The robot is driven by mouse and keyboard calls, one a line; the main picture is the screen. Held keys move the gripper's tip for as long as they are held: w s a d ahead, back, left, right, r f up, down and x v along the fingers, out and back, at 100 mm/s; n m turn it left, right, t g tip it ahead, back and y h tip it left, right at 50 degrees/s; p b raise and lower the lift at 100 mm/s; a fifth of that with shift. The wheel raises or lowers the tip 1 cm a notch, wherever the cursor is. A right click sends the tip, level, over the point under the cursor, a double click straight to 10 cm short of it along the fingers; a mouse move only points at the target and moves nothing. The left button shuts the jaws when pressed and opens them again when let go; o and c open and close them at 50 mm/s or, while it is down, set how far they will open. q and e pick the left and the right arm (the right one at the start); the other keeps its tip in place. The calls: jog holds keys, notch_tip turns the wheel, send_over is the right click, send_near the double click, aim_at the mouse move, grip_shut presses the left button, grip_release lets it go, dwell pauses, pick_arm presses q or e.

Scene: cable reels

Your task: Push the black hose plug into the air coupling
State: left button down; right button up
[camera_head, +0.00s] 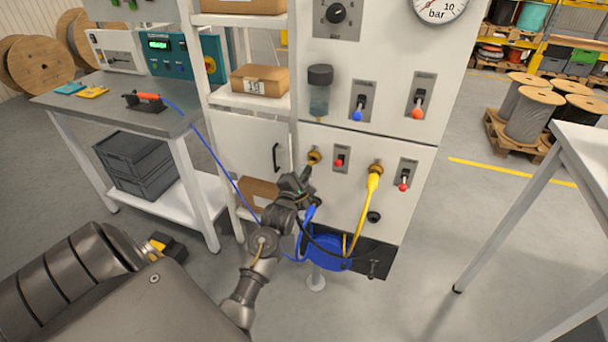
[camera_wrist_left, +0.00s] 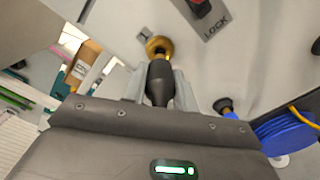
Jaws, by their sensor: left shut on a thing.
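My left gripper (camera_head: 307,173) is at the front of the white cabinet, just below the left brass air coupling (camera_head: 314,157). In the left wrist view its fingers (camera_wrist_left: 158,82) are shut around the dark body of the black hose plug (camera_wrist_left: 158,88). The plug points at the brass coupling (camera_wrist_left: 159,46), and its brass-coloured tip is at the coupling's mouth. I cannot tell how far the tip is inside. In the head view the gripper mostly hides the plug. My right gripper is not in view.
A red-handled lever (camera_head: 339,161) sits right of the coupling. A yellow hose (camera_head: 364,205) hangs from the second coupling (camera_head: 376,167). A blue reel (camera_head: 327,256) sits below, with a black hose looping near it. A workbench (camera_head: 130,100) stands left, another table (camera_head: 588,150) right.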

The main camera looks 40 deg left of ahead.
aim_at(308, 169)
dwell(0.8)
pick_arm(q)
jog(key=shift+x, duration=1.6)
dwell(0.3)
jog(key=c, duration=1)
grip_release()
jog(key=b+v, duration=0.2)
jog(key=v, duration=0.9)
jog(key=shift+w, duration=0.1)
